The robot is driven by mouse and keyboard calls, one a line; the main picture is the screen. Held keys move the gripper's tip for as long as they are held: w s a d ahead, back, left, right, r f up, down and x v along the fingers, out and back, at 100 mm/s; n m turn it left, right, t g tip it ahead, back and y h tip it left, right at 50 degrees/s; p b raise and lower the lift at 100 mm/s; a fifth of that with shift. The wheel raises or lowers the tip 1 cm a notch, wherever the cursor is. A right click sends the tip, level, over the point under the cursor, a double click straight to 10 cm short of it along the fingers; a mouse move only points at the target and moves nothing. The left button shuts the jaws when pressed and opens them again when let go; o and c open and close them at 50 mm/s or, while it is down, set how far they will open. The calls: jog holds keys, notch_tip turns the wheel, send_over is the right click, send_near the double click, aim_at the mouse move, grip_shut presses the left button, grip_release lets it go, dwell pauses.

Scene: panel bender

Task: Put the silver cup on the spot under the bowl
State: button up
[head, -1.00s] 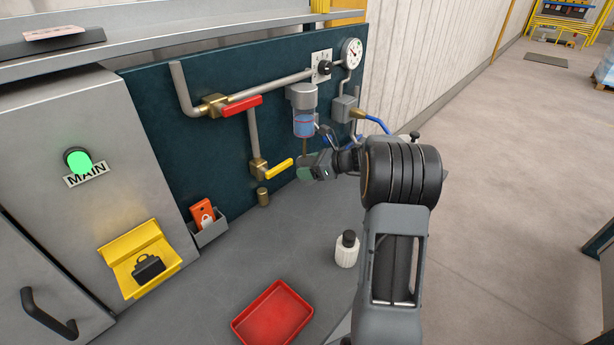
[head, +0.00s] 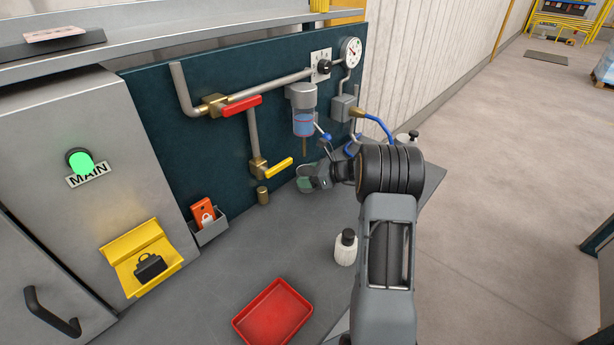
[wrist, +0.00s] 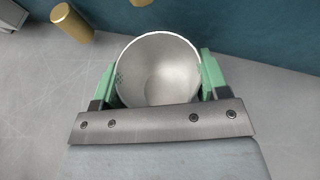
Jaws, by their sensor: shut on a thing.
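My gripper (wrist: 159,85) is shut on the silver cup (wrist: 160,65), with a green finger on each side of it. The cup is upright and looks empty inside. In the head view my gripper (head: 308,180) is low over the grey bench, just below the clear bowl (head: 303,122) with blue liquid on the dark panel. A thin brown stem (head: 305,146) hangs from the bowl above the cup. The spot under the bowl is hidden behind the cup and gripper. I cannot tell whether the cup touches the bench.
A yellow-handled valve (head: 278,168) and a brass stub (head: 263,195) are left of my gripper. A white bottle (head: 345,248) and red tray (head: 272,314) stand nearer on the bench. Blue hoses (head: 378,127) run at the right.

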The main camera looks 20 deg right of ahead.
jog(key=shift+f, duration=0.3)
jog(key=o, duration=0.9)
jog(key=shift+r, duration=0.1)
